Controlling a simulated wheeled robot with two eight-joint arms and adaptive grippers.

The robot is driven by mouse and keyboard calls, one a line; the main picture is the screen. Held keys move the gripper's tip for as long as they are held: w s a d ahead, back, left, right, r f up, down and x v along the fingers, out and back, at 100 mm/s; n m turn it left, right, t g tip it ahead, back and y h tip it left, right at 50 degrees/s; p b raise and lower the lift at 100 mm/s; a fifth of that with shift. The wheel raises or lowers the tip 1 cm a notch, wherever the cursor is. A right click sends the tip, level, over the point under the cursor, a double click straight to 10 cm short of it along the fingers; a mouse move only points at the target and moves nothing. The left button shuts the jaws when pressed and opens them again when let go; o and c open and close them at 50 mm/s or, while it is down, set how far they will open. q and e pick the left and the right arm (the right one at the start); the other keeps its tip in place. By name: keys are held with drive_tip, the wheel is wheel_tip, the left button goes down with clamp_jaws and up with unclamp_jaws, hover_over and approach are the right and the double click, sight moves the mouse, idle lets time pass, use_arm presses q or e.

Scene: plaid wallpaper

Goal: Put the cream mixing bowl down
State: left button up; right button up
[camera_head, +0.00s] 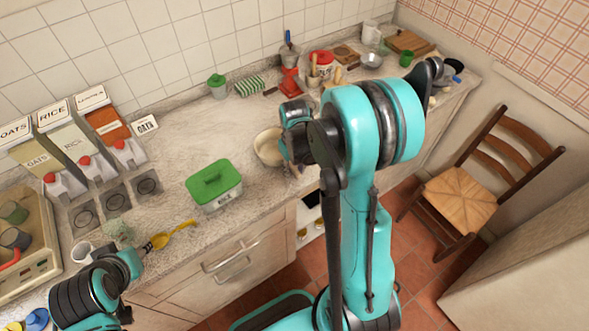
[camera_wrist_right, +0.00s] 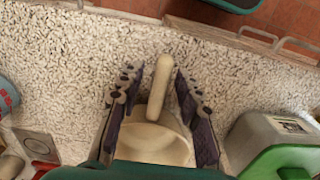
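The cream mixing bowl (camera_head: 267,147) is at the worktop's front edge, right of the green-lidded container; it appears to rest on the worktop. In the right wrist view the bowl (camera_wrist_right: 150,143) sits between the fingers, and a cream handle-like bar (camera_wrist_right: 159,85) points towards the front edge. My right gripper (camera_wrist_right: 158,95) is open, with a visible gap on both sides of the bar. In the head view its arm hides part of the bowl. My left gripper (camera_head: 147,248) is at the lower left by a yellow slotted spoon (camera_head: 174,234); whether it grips the spoon is unclear.
The green-lidded container (camera_head: 215,184) stands close left of the bowl. Oats and rice boxes (camera_head: 68,140) stand at the left. A red utensil stand (camera_head: 290,82) and several jars are behind the bowl. Bare worktop (camera_head: 195,120) lies behind the container. A chair (camera_head: 460,195) stands right.

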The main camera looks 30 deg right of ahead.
drive_tip(key=shift+r, duration=0.2)
wheel_tip(320, 180, up, 11)
drive_tip(key=p, duration=0.3)
drive_tip(key=s+a+r+m+t, duration=0.1)
drive_tip(key=s+a+r+t, duration=0.6)
drive_tip(key=s+a, duration=0.3)
drive_tip(key=shift+s+a+r, duration=0.3)
drive_tip(key=shift+s+r, duration=0.25)
drive_tip(key=shift+r, duration=0.05)
wheel_tip(320, 180, down, 11)
drive_tip(key=b, duration=1)
drive_tip(key=shift+r, duration=0.2)
